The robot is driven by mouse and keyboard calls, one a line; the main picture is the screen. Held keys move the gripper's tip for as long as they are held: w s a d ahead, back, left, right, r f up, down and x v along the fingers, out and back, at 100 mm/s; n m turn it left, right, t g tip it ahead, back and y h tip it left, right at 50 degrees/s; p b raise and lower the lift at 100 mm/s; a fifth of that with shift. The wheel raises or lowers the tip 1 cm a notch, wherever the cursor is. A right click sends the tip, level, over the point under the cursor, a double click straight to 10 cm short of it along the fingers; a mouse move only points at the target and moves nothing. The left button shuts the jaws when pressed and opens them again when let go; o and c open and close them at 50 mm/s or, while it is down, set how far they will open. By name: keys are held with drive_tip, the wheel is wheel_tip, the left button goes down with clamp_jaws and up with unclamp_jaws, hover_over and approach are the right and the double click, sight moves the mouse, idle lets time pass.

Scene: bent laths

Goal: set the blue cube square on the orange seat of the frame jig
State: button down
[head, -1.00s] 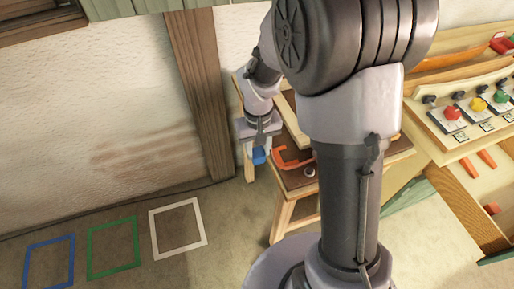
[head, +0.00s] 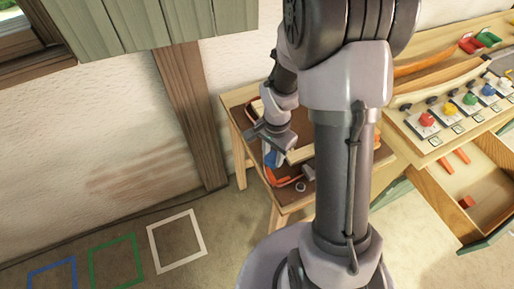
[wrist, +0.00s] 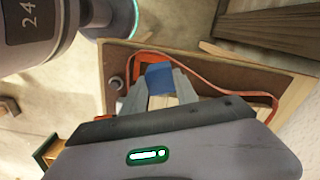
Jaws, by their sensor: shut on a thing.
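The blue cube (head: 270,158) is in my gripper (head: 268,146), above the brown-topped bench (head: 240,99) in the head view. In the wrist view the blue cube (wrist: 160,75) sits between the two grey fingertips of my gripper (wrist: 161,86), which is shut on it. An orange piece (wrist: 140,66) shows beside and beyond the cube; I take it for the jig's seat, partly hidden by the cube. A thin orange bent strip (wrist: 240,93) runs from there across the brown top. Whether the cube touches the orange seat I cannot tell.
A pale wooden bar (head: 300,154) lies on the bench beside my gripper. A small grey round part (head: 300,186) is near the bench's front edge. At right stand a sloped panel with coloured knobs (head: 426,119) and an open drawer (head: 490,205). White, green and blue floor squares lie at left.

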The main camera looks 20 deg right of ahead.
drive_tip(key=f+m+b, duration=0.1)
drive_tip(key=s+d+f+m+b, duration=0.1)
drive_tip(key=f+m, duration=0.1)
drive_tip(key=d+f+m, duration=0.1)
drive_tip(key=shift+s+d+f+b, duration=0.2)
drive_tip(key=shift+s+b, duration=0.1)
drive_tip(key=shift+b, duration=0.1)
drive_tip(key=shift+f+b, duration=0.55)
drive_tip(key=shift+b, duration=0.05)
idle(0.3)
drive_tip(key=c, duration=0.9)
unclamp_jaws()
drive_tip(key=shift+o, duration=0.2)
